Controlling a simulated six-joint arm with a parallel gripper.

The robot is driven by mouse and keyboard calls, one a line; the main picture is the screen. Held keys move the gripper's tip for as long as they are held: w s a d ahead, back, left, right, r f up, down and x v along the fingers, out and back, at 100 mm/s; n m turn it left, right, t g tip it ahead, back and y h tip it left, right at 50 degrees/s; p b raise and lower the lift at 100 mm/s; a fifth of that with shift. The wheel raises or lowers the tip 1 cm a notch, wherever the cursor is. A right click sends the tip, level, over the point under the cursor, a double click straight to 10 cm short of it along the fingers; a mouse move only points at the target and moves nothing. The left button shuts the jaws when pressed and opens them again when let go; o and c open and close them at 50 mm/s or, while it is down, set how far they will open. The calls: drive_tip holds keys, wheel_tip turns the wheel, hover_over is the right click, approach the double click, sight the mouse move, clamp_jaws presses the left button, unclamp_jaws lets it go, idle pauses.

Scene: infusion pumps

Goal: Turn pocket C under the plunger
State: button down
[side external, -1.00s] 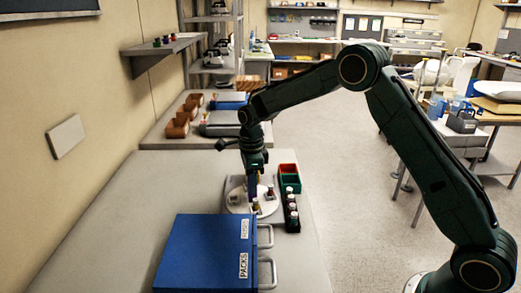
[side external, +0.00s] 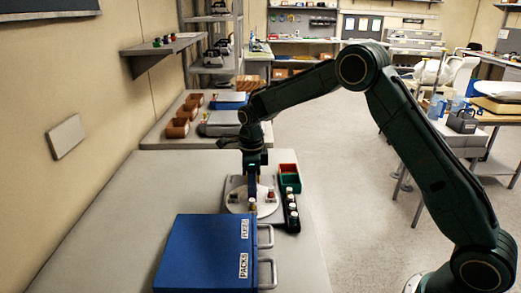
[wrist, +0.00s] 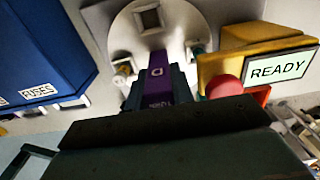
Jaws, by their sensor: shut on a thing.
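The white round turntable (side external: 240,206) lies on the bench, and its rim also fills the top of the wrist view (wrist: 178,14). Square pockets show on it, one at the top (wrist: 147,17) and one at the left (wrist: 123,68). My gripper (side external: 252,186) is over the disc, pointing down. In the wrist view my gripper (wrist: 162,92) is shut on a purple handle (wrist: 157,72) marked D and with the word "TURN". Several small capped items stand around the disc, one at the front (side external: 253,203). I cannot make out the letter C or tell which part is the plunger.
A blue cabinet (side external: 205,250) with handles stands close in front of the disc. A black rack of small bottles (side external: 292,212) and red and green bins (side external: 288,178) sit to the right. A yellow box (wrist: 232,48) with a READY sign (wrist: 280,68) is beside the gripper. The bench at left is clear.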

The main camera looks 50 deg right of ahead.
drive_tip(key=c, duration=1.2)
unclamp_jaws()
drive_tip(key=shift+r, duration=0.15)
wheel_tip(320, 180, up, 14)
